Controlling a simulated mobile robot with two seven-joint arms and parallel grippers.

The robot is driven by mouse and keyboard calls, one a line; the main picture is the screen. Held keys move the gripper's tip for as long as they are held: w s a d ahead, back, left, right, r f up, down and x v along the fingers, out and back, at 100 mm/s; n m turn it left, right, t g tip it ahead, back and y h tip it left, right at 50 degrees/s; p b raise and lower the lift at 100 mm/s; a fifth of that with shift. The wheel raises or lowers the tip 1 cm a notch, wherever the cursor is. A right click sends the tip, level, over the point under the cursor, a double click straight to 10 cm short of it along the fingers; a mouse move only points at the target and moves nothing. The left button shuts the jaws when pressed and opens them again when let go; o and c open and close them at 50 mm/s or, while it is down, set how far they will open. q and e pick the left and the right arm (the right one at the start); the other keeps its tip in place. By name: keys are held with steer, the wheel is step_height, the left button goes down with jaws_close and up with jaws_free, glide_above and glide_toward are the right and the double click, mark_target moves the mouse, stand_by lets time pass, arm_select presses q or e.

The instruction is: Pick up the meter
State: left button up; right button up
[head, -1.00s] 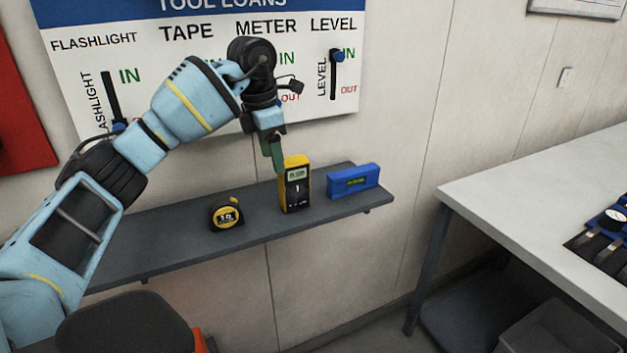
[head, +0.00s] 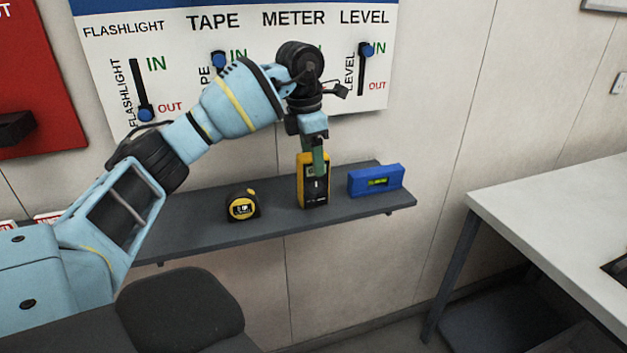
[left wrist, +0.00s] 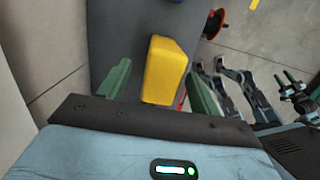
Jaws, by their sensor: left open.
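The yellow and black meter (head: 303,183) stands upright on the dark grey wall shelf (head: 200,230). My left gripper (head: 317,160) points down at the meter, its green fingers covering part of the meter's upper front in the head view. In the left wrist view the meter's yellow top (left wrist: 165,68) lies between the two open green fingers of the left gripper (left wrist: 158,90), with a gap at each side.
A yellow and black tape measure (head: 242,205) sits left of the meter. A blue level (head: 376,181) stands close on its right. A tool loans board (head: 180,95) with sliders hangs behind. A white-topped table (head: 560,190) stands at right.

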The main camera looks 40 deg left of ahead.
arm_select(q)
steer(key=shift+w+d+f, duration=0.1)
steer(key=shift+f, duration=1.2)
steer(key=shift+d+f, duration=0.1)
steer(key=shift+f, duration=1.15)
steer(key=c, duration=1.3)
steer(key=shift+o, duration=0.2)
steer(key=shift+r, duration=0.1)
steer(key=shift+r, duration=0.45)
steer(key=s+d+r, duration=0.4)
steer(key=s+d, duration=0.6)
steer(key=d, duration=0.2)
steer(key=shift+s+d+b, duration=0.15)
steer(key=shift+b, duration=0.15)
